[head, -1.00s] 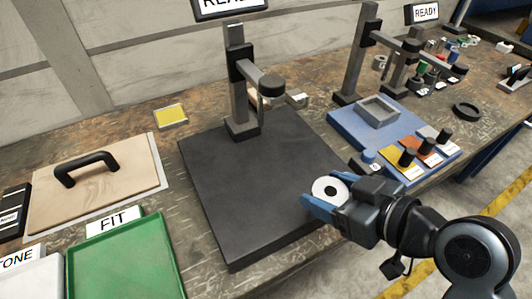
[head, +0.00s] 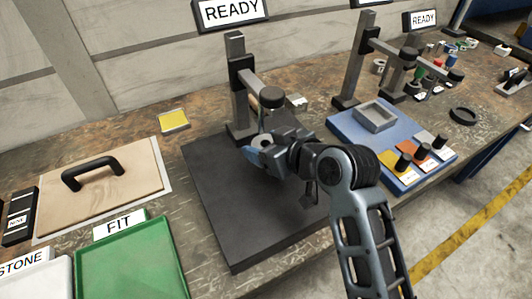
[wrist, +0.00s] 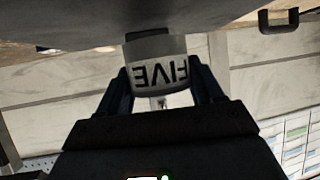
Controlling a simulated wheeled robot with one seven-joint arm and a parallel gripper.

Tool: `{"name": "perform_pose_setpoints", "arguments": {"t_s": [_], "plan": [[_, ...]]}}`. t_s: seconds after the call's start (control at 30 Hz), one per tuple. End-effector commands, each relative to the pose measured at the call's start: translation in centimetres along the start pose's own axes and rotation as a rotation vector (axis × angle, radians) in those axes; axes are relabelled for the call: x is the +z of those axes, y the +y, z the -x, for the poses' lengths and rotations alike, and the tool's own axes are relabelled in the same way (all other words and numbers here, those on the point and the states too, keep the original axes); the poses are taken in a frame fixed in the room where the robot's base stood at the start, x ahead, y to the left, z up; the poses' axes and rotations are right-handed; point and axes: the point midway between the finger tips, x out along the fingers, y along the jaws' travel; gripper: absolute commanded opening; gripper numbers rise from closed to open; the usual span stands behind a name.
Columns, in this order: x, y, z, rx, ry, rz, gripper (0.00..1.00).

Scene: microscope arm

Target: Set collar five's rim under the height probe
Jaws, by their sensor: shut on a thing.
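Collar five (wrist: 158,72) is a pale ring with the label FIVE, which reads upside down in the wrist view. My gripper (wrist: 160,88) is shut on it, one finger on each side. In the head view the collar (head: 262,140) is partly hidden by my gripper (head: 265,150). It is over the rear of the dark plate (head: 225,215), close to the height probe (head: 271,97), whose dark head hangs from the stand's arm. The probe's lower end is near the collar; I cannot tell whether the rim is directly below it or whether they touch.
A READY sign (head: 232,11) stands behind the probe stand (head: 238,85). A blue fixture board (head: 350,125) lies to the right. A green FIT tray (head: 130,260) and a handled wooden board (head: 100,190) lie left. The plate's front is clear.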

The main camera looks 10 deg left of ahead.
Motion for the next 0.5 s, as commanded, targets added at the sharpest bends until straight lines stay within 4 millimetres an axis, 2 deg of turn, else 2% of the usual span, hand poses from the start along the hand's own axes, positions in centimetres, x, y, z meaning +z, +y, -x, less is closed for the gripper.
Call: {"name": "perform_pose_setpoints", "arguments": {"t_s": [0.27,0.5], "plan": [[2.5,0.0,-1.3,0.000,0.001,-0.001,0.00],[2.7,0.0,-1.4,0.001,0.004,0.001,0.00]]}}
